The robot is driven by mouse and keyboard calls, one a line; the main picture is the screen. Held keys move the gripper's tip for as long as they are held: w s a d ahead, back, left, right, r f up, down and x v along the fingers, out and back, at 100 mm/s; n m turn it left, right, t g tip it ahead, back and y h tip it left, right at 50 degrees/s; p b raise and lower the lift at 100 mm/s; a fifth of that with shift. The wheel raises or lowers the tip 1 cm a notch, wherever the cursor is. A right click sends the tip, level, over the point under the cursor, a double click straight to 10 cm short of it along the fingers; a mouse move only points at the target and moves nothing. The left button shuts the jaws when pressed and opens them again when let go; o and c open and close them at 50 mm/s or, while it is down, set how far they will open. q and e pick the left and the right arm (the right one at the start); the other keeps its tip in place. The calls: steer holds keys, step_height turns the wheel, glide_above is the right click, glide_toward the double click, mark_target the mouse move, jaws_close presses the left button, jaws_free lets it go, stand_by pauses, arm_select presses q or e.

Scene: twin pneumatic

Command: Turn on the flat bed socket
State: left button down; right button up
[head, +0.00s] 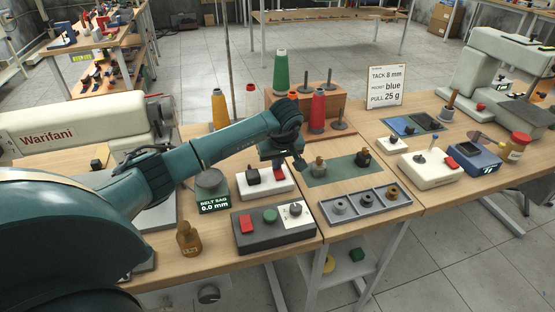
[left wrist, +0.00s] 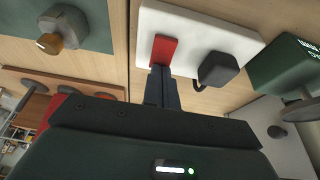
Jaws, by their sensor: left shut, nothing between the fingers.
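A white socket box (head: 262,191) stands on the left table behind the grey control box. It carries a black plug (head: 253,175) and a red switch (head: 280,172). In the left wrist view the white box (left wrist: 190,24), red switch (left wrist: 164,50) and black plug (left wrist: 216,70) show close up. My left gripper (head: 292,166) is shut and empty, over the switch end of the box. In the left wrist view its fingertips (left wrist: 159,70) overlap the lower edge of the switch; I cannot tell whether they touch it. The switch's position is unclear. My right gripper is not in view.
A grey control box (head: 262,242) with red and green buttons and a knob stands in front. A belt sag display (head: 214,204) and brown bottle (head: 188,238) are left of it. A green mat (head: 330,172) with bobbins and a grey tray (head: 352,220) lie right.

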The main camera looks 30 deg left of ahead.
arm_select(q)
steer(key=shift+w+a+f+g+h+b, duration=0.15)
steer(key=shift+a+f+g+h+b, duration=0.15)
steer(key=shift+b, duration=0.1)
steer(key=shift+d, duration=0.15)
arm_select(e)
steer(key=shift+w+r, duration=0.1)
arm_select(q)
steer(key=shift+s+d+p, duration=0.15)
steer(key=shift+s+p, duration=0.05)
steer(key=shift+p, duration=0.1)
steer(key=shift+s+d+r+p, duration=0.15)
steer(key=shift+s+d+p, duration=0.25)
steer(key=shift+d, duration=0.05)
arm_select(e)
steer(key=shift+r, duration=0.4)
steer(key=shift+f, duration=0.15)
